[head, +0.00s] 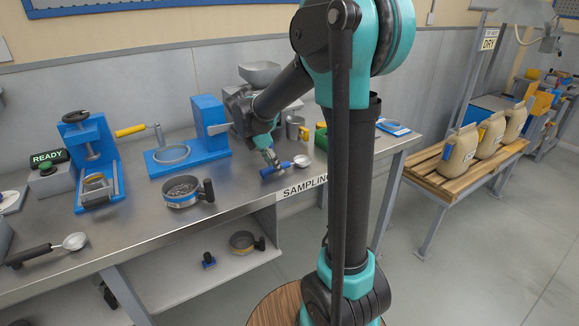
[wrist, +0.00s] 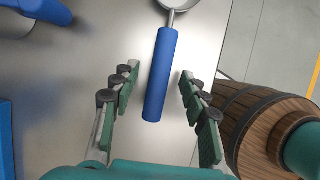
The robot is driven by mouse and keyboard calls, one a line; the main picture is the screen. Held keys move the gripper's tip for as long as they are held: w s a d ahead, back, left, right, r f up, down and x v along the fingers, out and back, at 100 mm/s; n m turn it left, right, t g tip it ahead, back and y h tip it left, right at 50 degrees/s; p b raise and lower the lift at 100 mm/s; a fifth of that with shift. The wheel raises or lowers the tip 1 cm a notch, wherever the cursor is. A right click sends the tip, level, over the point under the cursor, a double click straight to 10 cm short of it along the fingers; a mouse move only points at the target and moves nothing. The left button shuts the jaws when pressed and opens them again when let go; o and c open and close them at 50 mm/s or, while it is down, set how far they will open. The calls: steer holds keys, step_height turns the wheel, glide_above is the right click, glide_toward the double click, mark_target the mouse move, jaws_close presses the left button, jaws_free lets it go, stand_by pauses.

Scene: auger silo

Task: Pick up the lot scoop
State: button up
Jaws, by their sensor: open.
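A scoop with a blue handle (head: 274,170) and a round metal bowl (head: 302,161) lies on the steel bench near its front edge. In the wrist view its blue handle (wrist: 158,75) runs lengthwise between my fingers, with the bowl at the top edge, partly cut off. My gripper (wrist: 158,82) is open, with one finger on each side of the handle and a gap on both sides. In the head view my gripper (head: 270,157) is just above and behind the handle. Another scoop, with a black handle (head: 30,255), lies at the bench's left end.
The steel bench (head: 150,225) also bears a sieve pan (head: 183,192), a blue press (head: 90,150) and a blue stand (head: 208,122). A metal cup (head: 294,127) stands behind the blue-handled scoop. The bench edge lies close to its right in the wrist view.

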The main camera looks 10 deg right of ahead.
steer(key=shift+d+f, duration=0.15)
steer(key=shift+f, duration=0.25)
steer(key=shift+c, duration=0.2)
jaws_close()
steer(key=shift+r, duration=0.15)
